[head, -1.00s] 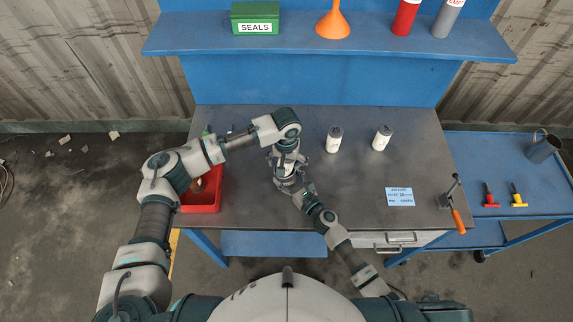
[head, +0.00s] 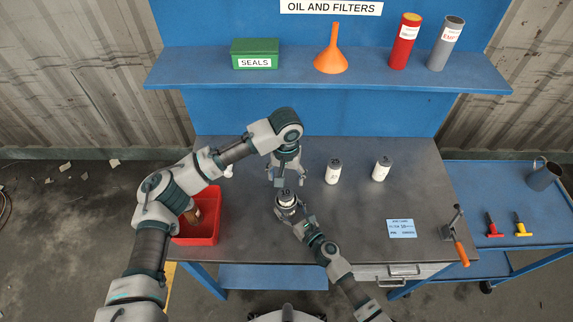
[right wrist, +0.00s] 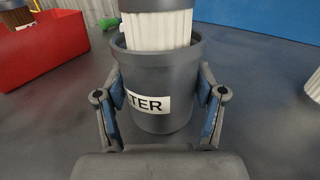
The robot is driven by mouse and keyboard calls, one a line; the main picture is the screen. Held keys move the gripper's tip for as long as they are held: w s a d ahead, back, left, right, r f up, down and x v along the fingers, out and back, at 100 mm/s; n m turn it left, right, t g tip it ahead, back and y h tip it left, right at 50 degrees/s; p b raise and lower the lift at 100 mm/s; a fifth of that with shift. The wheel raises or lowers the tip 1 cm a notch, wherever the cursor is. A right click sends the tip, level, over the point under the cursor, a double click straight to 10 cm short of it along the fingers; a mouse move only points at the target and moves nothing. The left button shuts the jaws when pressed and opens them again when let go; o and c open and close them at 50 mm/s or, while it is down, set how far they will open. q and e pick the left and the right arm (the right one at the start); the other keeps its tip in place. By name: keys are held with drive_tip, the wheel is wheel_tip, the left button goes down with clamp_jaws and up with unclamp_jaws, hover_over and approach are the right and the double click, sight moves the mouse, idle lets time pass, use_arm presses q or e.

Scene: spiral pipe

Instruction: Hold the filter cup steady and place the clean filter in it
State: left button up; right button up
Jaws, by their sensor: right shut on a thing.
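The dark grey filter cup (right wrist: 155,85) stands upright on the bench, with a white label ending in "TER". A white pleated filter (right wrist: 157,29) with a grey end stands upright partly inside it and rises above the rim; its marked top shows in the head view (head: 286,196). How deep it sits is hidden. My right gripper (right wrist: 160,95) is shut on the cup, one finger on each side. My left gripper (head: 285,180) points down just above the filter, its fingers spread and apparently clear of it.
Two more white filters (head: 333,172) (head: 381,169) stand on the bench (head: 350,220) to the right. A red bin (head: 205,228) with a brown item is at left.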

drive_tip(key=o, duration=1.2)
drive_tip(key=shift+s+a+f, duration=0.1)
drive_tip(key=shift+s+f, duration=0.1)
drive_tip(key=shift+f, duration=0.25)
drive_tip(key=shift+o, duration=1.2)
drive_tip(key=shift+w+r, duration=0.1)
drive_tip(key=shift+r, duration=0.05)
drive_tip(key=shift+r, duration=0.1)
